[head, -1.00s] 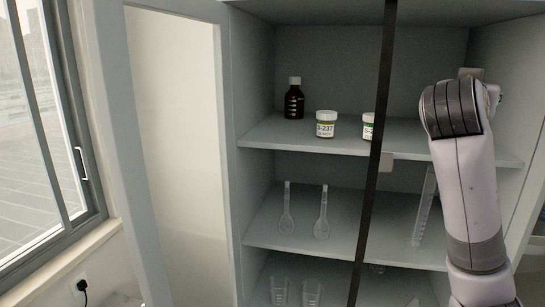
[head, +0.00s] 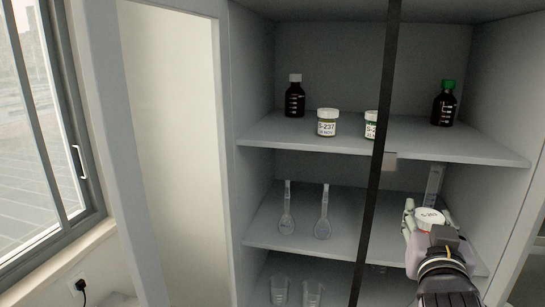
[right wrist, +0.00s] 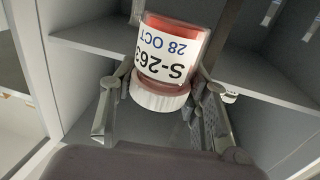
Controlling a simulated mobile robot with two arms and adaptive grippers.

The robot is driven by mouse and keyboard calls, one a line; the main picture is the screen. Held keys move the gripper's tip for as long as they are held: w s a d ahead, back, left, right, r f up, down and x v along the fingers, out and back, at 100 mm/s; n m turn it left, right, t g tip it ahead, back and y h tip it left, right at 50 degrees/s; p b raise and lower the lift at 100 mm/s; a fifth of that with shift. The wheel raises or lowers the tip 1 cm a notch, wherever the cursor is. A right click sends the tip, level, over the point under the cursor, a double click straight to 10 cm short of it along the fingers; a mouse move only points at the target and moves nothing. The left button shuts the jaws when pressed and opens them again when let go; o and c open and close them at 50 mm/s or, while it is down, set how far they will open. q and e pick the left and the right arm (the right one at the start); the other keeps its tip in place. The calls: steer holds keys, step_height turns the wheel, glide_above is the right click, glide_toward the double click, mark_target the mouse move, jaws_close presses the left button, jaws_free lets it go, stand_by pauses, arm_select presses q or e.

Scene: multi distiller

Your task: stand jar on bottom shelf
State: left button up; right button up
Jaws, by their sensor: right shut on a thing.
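A jar (head: 430,217) with a white lid is held in my right gripper (head: 429,226), in front of the right part of the middle shelf. In the right wrist view the jar (right wrist: 168,58) shows red contents and a white label reading S-263, 28 OCT. The right gripper (right wrist: 162,98) has a finger on each side of it, near the lid. The bottom shelf (head: 395,287) shows partly at the lower edge of the head view; my right arm covers its right part. My left gripper is not in view.
Two beakers (head: 296,292) stand at the left of the bottom shelf. Two flasks (head: 306,214) and a clear cylinder (head: 433,187) stand on the middle shelf. The upper shelf (head: 300,140) holds bottles and jars. A dark vertical bar (head: 382,130) crosses the cabinet front.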

steer(key=s+a+f+n+y+b, duration=0.1)
steer(key=s+a+f+y+b, duration=0.2)
steer(key=f, duration=0.7)
steer(key=s+a+f+n+t+y+b, duration=0.1)
steer(key=s+a+f+n+b, duration=0.2)
steer(key=f, duration=0.8)
steer(key=s+a+f+y+b, duration=0.25)
steer(key=f+b, duration=0.25)
steer(key=f, duration=0.5)
steer(key=s+f, duration=0.3)
steer(key=s, duration=0.4)
steer(key=shift+a, duration=0.15)
